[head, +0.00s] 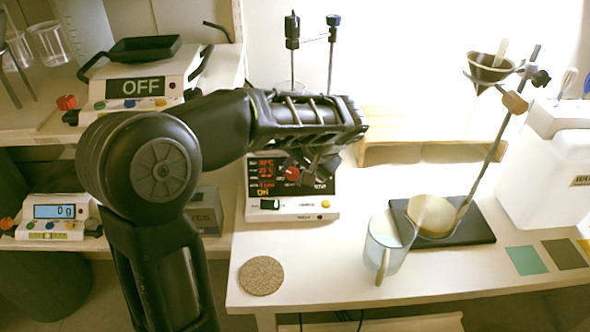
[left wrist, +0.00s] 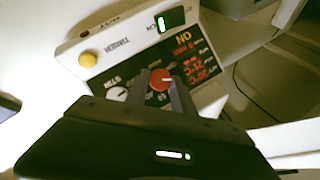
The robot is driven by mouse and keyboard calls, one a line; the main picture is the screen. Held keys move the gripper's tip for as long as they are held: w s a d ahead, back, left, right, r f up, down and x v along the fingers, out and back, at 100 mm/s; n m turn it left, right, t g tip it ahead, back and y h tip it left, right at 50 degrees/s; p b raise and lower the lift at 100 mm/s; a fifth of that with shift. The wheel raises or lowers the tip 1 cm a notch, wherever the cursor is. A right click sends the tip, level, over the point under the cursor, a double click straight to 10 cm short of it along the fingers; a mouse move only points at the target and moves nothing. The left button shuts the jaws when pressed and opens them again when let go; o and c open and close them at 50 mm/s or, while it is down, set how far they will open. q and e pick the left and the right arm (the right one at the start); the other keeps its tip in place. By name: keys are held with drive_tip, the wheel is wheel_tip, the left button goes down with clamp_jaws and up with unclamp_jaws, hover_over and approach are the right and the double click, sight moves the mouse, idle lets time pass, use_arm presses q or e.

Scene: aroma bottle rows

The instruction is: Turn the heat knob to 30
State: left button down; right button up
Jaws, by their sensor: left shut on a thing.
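The hotplate stirrer (head: 300,205) stands on the bench, with a dark front panel and lit red digits. In the left wrist view its panel shows at an angle; the top figure seems to read 30°C, though the digits are small, and "ON" is lit. The red heat knob (left wrist: 161,80) has a pale pointer mark, and a white stir knob (left wrist: 117,94) sits beside it. In the head view the red knob (head: 292,174) is partly covered. My left gripper (left wrist: 162,92) is shut on the red knob, one finger on each side. My right gripper is out of view.
A glass beaker (head: 386,250) and a funnel stand (head: 480,222) are right of the stirrer. A cork disc (head: 261,276) lies in front. The bench front is mostly clear.

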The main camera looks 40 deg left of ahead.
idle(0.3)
use_arm(q)
drive_tip(key=c, duration=1.3)
unclamp_jaws()
drive_tip(key=shift+c, duration=0.2)
drive_tip(key=v, duration=0.8)
drive_tip(key=shift+p, duration=0.35)
drive_tip(key=shift+w, duration=0.1)
